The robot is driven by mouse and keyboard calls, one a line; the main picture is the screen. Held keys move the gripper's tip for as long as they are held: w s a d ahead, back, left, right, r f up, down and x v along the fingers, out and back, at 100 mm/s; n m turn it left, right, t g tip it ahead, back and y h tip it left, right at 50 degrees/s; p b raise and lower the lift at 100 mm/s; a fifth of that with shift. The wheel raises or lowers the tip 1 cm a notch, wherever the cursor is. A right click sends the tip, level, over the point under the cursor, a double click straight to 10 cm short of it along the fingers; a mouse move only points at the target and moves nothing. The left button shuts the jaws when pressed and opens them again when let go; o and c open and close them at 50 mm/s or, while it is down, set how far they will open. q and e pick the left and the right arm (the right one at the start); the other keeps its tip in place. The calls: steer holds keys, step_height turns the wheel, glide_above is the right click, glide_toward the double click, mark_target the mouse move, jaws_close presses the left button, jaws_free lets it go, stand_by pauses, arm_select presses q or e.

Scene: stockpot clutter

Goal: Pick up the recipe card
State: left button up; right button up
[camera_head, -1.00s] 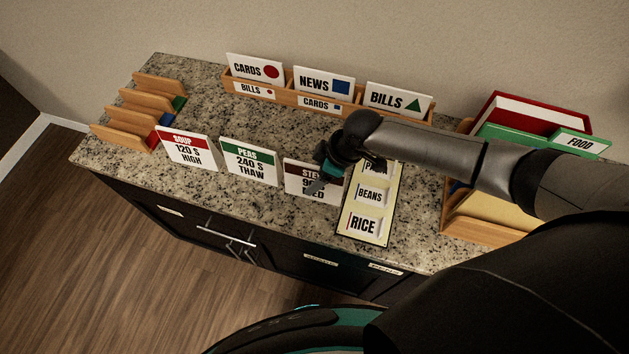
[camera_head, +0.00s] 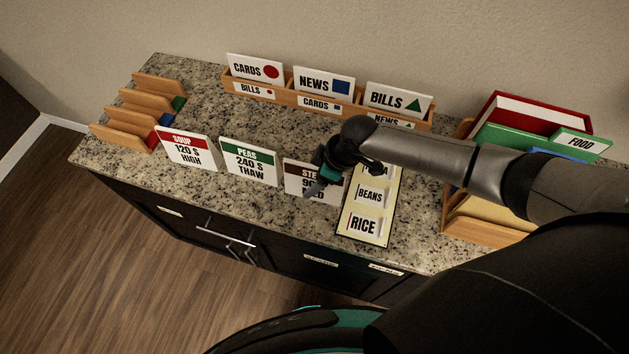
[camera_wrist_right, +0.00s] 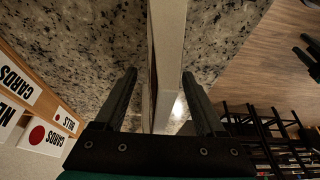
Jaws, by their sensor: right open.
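Three upright cards stand along the counter's front: the red-topped SOUP card (camera_head: 188,150), the green-topped PEAS card (camera_head: 249,162) and the dark-topped STEW card (camera_head: 300,180). My right gripper (camera_head: 318,187) is at the right part of the STEW card and hides some of its text. In the right wrist view, the fingers of the open gripper (camera_wrist_right: 160,75) stand on either side of a pale upright card (camera_wrist_right: 168,45), seen edge-on. The card lies between them, with a gap visible at the right finger. My left gripper is not in view.
A yellow board (camera_head: 378,222) with BEANS and RICE labels lies right of the STEW card, beneath my right arm. A wooden sorter (camera_head: 285,97) stands behind, a slotted wooden rack (camera_head: 128,136) at left, and books (camera_head: 540,112) at right. Counter between the cards and sorter is clear.

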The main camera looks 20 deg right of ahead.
jaws_close()
stand_by(0.6)
